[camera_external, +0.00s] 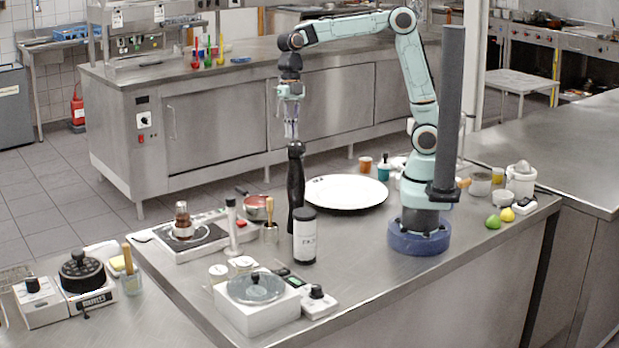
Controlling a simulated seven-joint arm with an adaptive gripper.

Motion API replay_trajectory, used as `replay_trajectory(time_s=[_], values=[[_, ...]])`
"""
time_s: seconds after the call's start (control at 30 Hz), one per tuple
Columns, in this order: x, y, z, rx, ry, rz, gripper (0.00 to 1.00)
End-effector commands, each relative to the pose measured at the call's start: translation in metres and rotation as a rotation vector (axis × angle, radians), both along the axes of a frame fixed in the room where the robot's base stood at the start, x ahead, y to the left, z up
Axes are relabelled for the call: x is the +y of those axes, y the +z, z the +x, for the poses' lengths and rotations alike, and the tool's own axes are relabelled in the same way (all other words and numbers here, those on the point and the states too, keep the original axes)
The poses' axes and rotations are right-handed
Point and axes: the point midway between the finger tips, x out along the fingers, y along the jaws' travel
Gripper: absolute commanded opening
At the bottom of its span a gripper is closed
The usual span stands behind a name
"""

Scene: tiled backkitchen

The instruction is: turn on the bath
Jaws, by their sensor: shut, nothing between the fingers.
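No object here is plainly marked as the bath. A white box with a round glass lid (254,288) stands at the front of the steel table and may be it. A small white control box with a black knob (317,302) sits at its right; the knob's setting is too small to read. My gripper (291,136) points down, shut and empty, well above and behind these boxes. In the picture its tips are just over the top of a tall black mill (296,190); I cannot tell whether they touch.
A black-and-white canister (304,237) stands between the mill and the control box. A large white plate (345,192) lies behind. A flat hotplate-like unit (163,243) is at left. Another knobbed unit (83,283) stands on the lower left counter. Bare table lies front right.

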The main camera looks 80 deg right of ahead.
Motion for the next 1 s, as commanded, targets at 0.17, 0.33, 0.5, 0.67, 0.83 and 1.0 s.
replay_trajectory(time_s=[0.17, 0.33, 0.5, 0.67, 0.83, 1.0], values=[[0.027, -0.036, 0.044, 0.046, 0.248, 0.141, 0.00], [0.043, -0.082, 0.071, 0.125, 0.317, 0.284, 0.00], [0.047, -0.128, 0.078, 0.224, 0.297, 0.381, 0.00], [0.047, -0.156, 0.072, 0.303, 0.274, 0.419, 0.00], [0.043, -0.162, 0.071, 0.318, 0.260, 0.425, 0.00], [0.043, -0.162, 0.071, 0.319, 0.260, 0.424, 0.00]])
